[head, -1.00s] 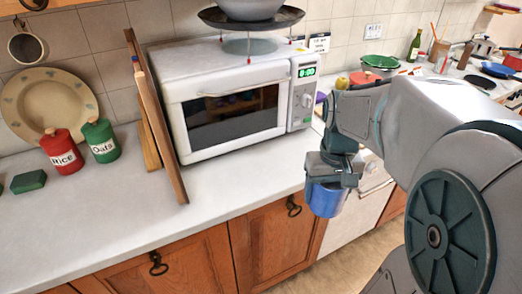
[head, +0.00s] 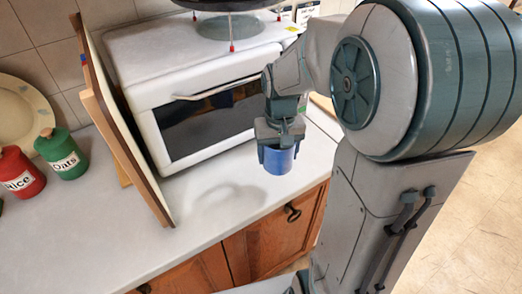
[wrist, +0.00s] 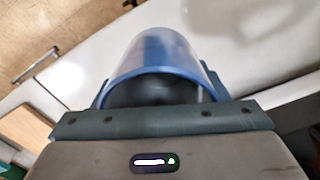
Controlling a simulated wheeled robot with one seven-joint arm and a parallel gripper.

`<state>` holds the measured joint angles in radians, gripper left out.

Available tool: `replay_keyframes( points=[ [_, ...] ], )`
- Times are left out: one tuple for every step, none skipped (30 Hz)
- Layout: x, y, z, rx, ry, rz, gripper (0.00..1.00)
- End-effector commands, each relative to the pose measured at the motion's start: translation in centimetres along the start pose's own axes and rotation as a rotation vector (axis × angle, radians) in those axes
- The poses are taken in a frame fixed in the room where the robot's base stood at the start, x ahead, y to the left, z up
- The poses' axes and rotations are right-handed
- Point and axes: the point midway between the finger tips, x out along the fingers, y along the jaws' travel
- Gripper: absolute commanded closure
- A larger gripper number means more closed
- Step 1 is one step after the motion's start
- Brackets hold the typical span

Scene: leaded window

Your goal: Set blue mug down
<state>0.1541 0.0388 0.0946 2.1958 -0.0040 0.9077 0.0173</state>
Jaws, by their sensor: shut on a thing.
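The blue mug (head: 279,160) is held by my gripper (head: 279,142) in front of the microwave, near the counter's front edge. My gripper is shut on the mug, one finger on each side. The mug appears above the white counter (head: 215,212), and a soft shadow lies on the counter to its left. In the wrist view the mug (wrist: 158,65) has its rim toward the camera, with its dark inside partly visible. My gripper's body (wrist: 155,125) hides its near part.
The white microwave (head: 205,120) stands behind the mug. Tall boards (head: 122,130) lean beside it on the left. A red Rice jar (head: 20,174) and a green Oats jar (head: 62,155) stand farther left. The counter in front of the microwave is clear.

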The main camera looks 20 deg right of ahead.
Motion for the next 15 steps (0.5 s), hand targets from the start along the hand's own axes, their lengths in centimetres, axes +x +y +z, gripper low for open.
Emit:
replay_keyframes(
  points=[
    [0.5,-0.7,-0.7,-0.003,-0.004,0.000,0.65],
    [0.8,-1.0,-1.1,-0.002,-0.003,-0.001,0.65],
    [1.2,-1.4,-1.5,-0.002,-0.002,-0.001,0.65],
    [1.4,-1.6,-1.8,0.000,-0.001,-0.001,0.65],
    [1.6,-1.9,-2.1,0.000,-0.001,0.000,0.65],
    [1.8,-2.1,-2.3,0.000,-0.002,0.000,0.65],
    [2.0,-2.2,-2.5,0.001,0.000,0.000,0.65],
    [2.0,-2.3,-2.6,0.002,0.001,0.000,0.65],
    [2.2,-2.4,-2.7,0.002,0.001,0.000,0.65],
    [2.3,-2.5,-2.8,0.003,0.001,0.000,0.65],
    [2.5,-2.5,-2.8,0.003,-0.001,0.000,0.65],
    [3.0,-2.5,-2.8,0.003,-0.003,0.000,0.65],
    [3.4,-2.5,-2.8,0.003,-0.002,0.000,0.65],
    [3.9,-2.5,-2.8,0.003,-0.004,0.001,0.65],
    [4.6,-2.4,-2.7,0.003,-0.004,0.000,0.65]
  ],
)
